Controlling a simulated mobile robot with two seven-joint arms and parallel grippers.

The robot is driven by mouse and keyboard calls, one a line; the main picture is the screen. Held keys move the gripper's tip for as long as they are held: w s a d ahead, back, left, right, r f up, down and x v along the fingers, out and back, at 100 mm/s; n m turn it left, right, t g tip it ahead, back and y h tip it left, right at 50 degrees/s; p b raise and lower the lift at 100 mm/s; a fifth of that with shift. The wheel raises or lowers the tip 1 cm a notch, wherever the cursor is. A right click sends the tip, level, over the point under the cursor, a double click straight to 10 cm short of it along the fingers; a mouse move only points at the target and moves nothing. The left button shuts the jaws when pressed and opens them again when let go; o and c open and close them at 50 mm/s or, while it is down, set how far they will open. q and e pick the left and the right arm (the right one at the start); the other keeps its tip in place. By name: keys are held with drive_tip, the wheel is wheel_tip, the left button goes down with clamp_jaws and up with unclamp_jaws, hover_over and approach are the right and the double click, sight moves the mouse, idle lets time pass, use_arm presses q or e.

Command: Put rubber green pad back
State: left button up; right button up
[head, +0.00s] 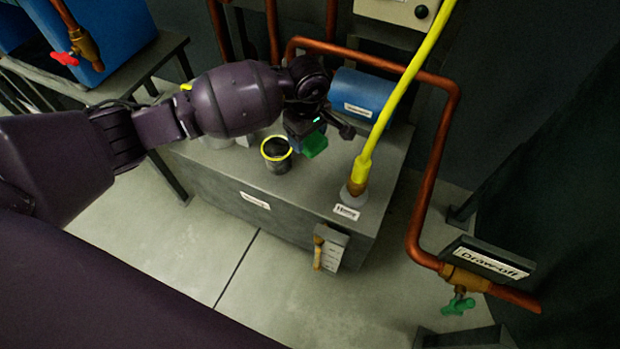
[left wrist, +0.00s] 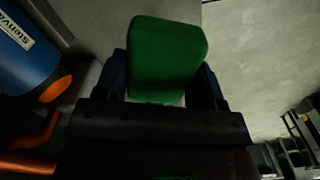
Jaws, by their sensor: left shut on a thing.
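The green rubber pad (head: 315,145) is a small block held in my left gripper (head: 308,142), above the top of the grey machine box (head: 330,225). In the left wrist view the pad (left wrist: 166,50) fills the space between the two fingers of my left gripper (left wrist: 168,80). The gripper is shut on it. A dark cup with a yellow rim (head: 276,154) stands on the box just left of the pad in the head view. My right gripper does not show.
A blue cylinder (head: 361,98) lies at the back of the box; it also shows in the left wrist view (left wrist: 28,58). A yellow hose (head: 400,95) rises from a fitting on the box's right. Copper pipe (head: 436,150) bends around the right side. A draw-off valve (head: 459,303) stands lower right.

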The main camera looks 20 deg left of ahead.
use_arm(q)
drive_tip(key=b, duration=0.4)
hover_over(308, 183)
drive_tip(key=f, duration=1.3)
drive_tip(key=shift+s+f, duration=0.2)
drive_tip(key=shift+f, duration=0.05)
drive_tip(key=shift+w+f, duration=0.15)
drive_tip(key=shift+f, duration=0.35)
wheel_tip(308, 183, down, 4)
drive_tip(key=shift+f+b, duration=0.1)
drive_tip(key=shift+b, duration=0.9)
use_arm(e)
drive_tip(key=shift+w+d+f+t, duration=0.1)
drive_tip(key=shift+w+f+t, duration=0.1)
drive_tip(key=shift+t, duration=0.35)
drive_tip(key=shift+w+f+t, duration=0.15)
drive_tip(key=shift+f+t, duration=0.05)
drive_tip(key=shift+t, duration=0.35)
use_arm(q)
drive_tip(key=o, duration=0.9)
drive_tip(key=shift+c, duration=0.2)
